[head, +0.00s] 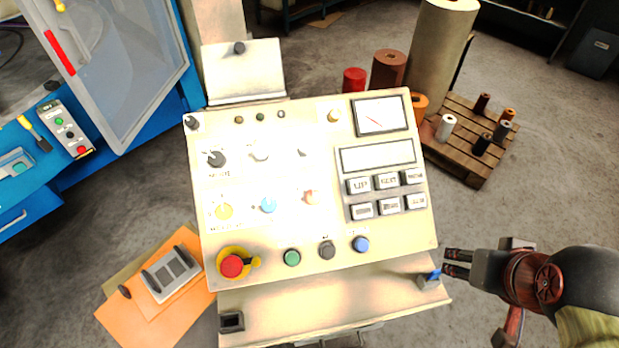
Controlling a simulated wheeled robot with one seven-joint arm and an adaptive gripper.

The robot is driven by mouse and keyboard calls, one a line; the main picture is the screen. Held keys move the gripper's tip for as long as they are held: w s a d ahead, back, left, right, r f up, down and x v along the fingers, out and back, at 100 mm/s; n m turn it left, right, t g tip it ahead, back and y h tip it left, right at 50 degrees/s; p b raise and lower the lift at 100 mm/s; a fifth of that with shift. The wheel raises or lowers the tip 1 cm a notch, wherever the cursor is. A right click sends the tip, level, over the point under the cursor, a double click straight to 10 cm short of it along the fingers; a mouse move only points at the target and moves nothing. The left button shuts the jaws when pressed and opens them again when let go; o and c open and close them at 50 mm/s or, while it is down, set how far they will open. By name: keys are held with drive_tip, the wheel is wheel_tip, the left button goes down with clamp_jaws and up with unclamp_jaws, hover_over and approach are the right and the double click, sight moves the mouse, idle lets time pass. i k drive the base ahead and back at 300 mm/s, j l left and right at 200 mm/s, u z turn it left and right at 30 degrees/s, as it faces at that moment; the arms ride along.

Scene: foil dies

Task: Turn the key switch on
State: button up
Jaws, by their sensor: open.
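A cream control panel (300,227) fills the middle of the head view, tilted on its console. I cannot tell for sure which control is the key switch. A small dark piece (303,153) on the upper middle of the panel and a brass-coloured fitting (334,116) near its top edge are too small to make out, and their on or off positions cannot be read. My gripper (446,262) is at the lower right, beyond the panel's right edge. Its two dark fingers point left, apart, with nothing seen between them. They are close to a blue-tipped lever (436,274) on the console's front ledge.
The panel carries a black selector (216,159), a red emergency button (232,265), a green button (292,257), a blue button (361,244) and a meter (380,115). A pallet of spools (470,135) stands right; a blue machine (150,60) stands left.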

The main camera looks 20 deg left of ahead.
sight(304, 146)
drive_tip(key=u, duration=1.1)
